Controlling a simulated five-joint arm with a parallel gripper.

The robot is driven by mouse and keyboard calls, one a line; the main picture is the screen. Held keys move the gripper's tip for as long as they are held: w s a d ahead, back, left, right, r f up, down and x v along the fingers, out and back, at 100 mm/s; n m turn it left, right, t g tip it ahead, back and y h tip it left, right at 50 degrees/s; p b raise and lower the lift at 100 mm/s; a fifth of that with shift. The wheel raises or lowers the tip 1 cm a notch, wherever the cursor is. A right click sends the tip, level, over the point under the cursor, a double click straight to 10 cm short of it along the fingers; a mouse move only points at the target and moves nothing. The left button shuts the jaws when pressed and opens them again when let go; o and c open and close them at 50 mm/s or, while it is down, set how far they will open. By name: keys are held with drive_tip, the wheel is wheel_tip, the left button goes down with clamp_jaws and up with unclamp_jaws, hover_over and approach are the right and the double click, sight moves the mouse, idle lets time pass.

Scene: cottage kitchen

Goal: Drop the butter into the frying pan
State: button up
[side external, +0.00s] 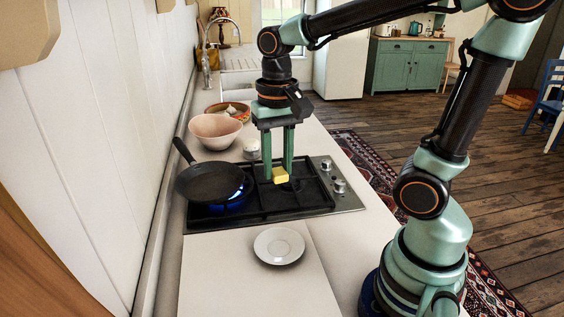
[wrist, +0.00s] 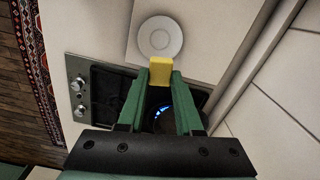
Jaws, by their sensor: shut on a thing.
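The butter (side external: 280,175) is a small yellow block. My gripper (side external: 279,168) is shut on it and holds it above the right part of the hob. The butter (wrist: 160,70) also shows between my fingertips (wrist: 161,77) in the wrist view. The black frying pan (side external: 211,182) sits on the left burner, its handle pointing to the back left; a blue flame shows under its right edge. The butter is to the right of the pan and apart from it. In the wrist view my fingers hide much of the pan.
The black gas hob (side external: 290,207) has knobs at its right. An empty white saucer (side external: 279,245) lies on the counter in front. A pink bowl (side external: 216,130), a smaller bowl with food (side external: 229,110) and a small white item (side external: 251,148) stand behind. The wall is close at left.

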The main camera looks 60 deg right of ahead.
drive_tip(key=shift+r, duration=0.55)
drive_tip(key=shift+w, duration=0.1)
drive_tip(key=shift+w+r, duration=0.1)
drive_tip(key=shift+w, duration=0.15)
drive_tip(key=w+d+f+m, duration=0.1)
drive_tip(key=w+d+m, duration=0.2)
drive_tip(key=w+m, duration=0.7)
drive_tip(key=w+d+f+m, duration=0.1)
drive_tip(key=w+d+m, duration=0.2)
drive_tip(key=w+m, duration=0.75)
drive_tip(key=shift+w+d+f+m, duration=0.55)
drive_tip(key=shift+w+f+m, duration=0.6)
drive_tip(key=shift+f, duration=0.65)
drive_tip(key=shift+w+d+f+m, duration=0.55)
drive_tip(key=shift+w+f+m, duration=0.5)
drive_tip(key=shift+f, duration=0.8)
drive_tip(key=shift+w+d+f+m, duration=0.55)
drive_tip(key=shift+w+f+m, duration=0.6)
drive_tip(key=shift+f, duration=0.65)
